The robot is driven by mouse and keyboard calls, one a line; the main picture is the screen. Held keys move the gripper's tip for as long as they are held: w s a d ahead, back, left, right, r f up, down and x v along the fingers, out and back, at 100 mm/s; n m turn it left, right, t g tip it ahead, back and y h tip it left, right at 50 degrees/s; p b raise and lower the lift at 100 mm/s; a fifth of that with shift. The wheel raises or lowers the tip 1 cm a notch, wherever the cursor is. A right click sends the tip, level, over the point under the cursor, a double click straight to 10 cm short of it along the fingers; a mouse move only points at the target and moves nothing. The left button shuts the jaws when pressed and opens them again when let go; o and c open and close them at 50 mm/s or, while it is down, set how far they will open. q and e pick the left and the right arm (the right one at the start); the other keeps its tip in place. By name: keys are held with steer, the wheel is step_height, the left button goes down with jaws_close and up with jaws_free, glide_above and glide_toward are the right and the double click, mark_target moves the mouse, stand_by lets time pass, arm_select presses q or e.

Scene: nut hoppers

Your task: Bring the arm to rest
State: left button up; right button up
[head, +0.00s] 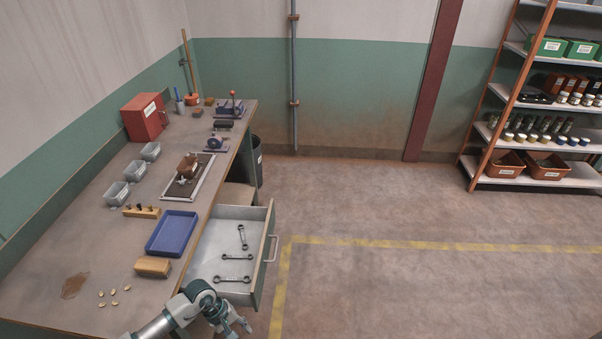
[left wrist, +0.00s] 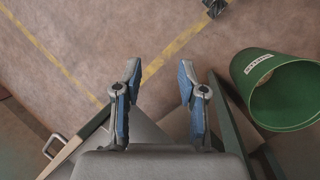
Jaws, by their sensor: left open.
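My left arm comes in at the bottom of the head view, and its gripper (head: 236,327) is by the front corner of the open drawer (head: 217,292). In the left wrist view the two blue-padded fingers of the left gripper (left wrist: 159,72) stand apart with nothing between them, over the floor. My right gripper cannot be made out in either view.
The drawer holds several wrenches (head: 238,256). The workbench (head: 122,237) carries a blue tray (head: 172,233), a wooden block (head: 153,266) and several nuts (head: 114,291). A green bin (left wrist: 248,80) shows at right in the left wrist view. The floor beyond is clear.

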arm_select(q)
steer(key=d+f+n+t+h, duration=0.1)
steer(key=d+n+h, duration=0.6)
steer(key=d+n, duration=0.15)
steer(key=w+d+f+n+t+h, duration=0.1)
steer(key=w+f+n+t, duration=0.15)
steer(key=n, duration=0.45)
steer(key=w+d+f+n+t+h, duration=0.1)
steer(key=w+n+t+h, duration=0.2)
steer(key=n, duration=0.5)
steer(key=s+a+f+n+t+y, duration=0.3)
steer(key=a+f+n+y, duration=0.3)
steer(key=f+n, duration=0.5)
steer(key=s+a+f+n+t+y, duration=0.2)
steer(key=s+a+f+n+y, duration=0.3)
steer(key=f+n, duration=0.65)
steer(key=s+a+f+n+g+y, duration=0.1)
steer(key=s+f+n+g, duration=0.2)
steer(key=s, duration=0.7)
steer(key=s+a+f+n+g+y, duration=0.1)
steer(key=s+f+n+g, duration=0.2)
steer(key=s+f+n, duration=0.4)
steer(key=s+a+f+n+g+y, duration=0.1)
steer(key=s+f+n, duration=0.4)
steer(key=s, duration=0.9)
steer(key=shift+s+a+n+g+y, duration=0.45)
steer(key=shift+n+g, duration=0.25)
steer(key=shift+g, duration=0.45)
arm_select(e)
steer(key=shift+d, duration=0.55)
